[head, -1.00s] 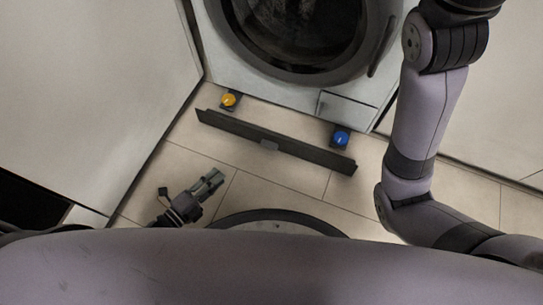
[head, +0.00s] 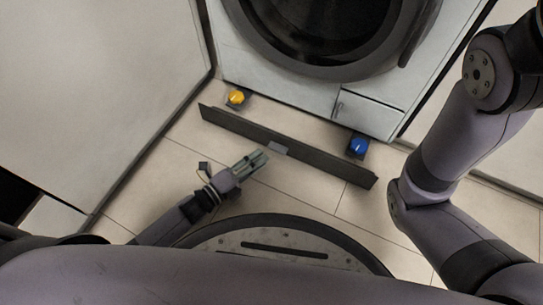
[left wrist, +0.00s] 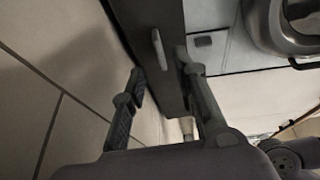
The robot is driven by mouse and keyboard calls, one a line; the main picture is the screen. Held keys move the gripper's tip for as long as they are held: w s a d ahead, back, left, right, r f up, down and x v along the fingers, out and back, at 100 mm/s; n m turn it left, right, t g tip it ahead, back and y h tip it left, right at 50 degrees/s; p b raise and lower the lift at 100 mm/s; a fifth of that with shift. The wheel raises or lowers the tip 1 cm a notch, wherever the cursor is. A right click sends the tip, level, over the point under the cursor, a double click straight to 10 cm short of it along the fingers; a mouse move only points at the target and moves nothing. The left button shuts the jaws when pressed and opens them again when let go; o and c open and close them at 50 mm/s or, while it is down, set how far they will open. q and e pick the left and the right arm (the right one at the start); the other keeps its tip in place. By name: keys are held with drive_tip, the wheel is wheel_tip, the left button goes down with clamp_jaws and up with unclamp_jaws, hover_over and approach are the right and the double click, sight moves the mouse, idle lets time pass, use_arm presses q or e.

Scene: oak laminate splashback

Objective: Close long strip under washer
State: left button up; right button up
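The long strip (head: 310,157) is a dark, narrow panel standing out from the base of the washer (head: 270,75), with a gap of floor between them. A small grey tab (head: 279,149) sits at its middle. In the left wrist view the strip (left wrist: 150,20) runs down from the top, and its light tab (left wrist: 159,49) shows ahead of the fingers. My left gripper (head: 256,160) is just in front of the strip, close to the tab. In the left wrist view its two fingers (left wrist: 165,95) are apart, with nothing visibly held. My right gripper is out of view.
A yellow knob (head: 236,97) and a blue knob (head: 358,147) sit behind the strip, near the washer's foot. A pale cabinet side (head: 90,90) stands at the left. Tiled floor (head: 310,195) is clear in front of the strip.

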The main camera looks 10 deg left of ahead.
sight(283, 140)
use_arm(q)
drive_tip(key=b+x, duration=0.2)
drive_tip(key=x, duration=0.2)
drive_tip(key=shift+w+d+f, duration=0.1)
drive_tip(key=shift+w+f, duration=0.05)
drive_tip(key=shift+w, duration=0.05)
drive_tip(key=shift+w+d, duration=0.4)
drive_tip(key=shift+w, duration=0.05)
drive_tip(key=shift+c, duration=0.5)
clamp_jaws()
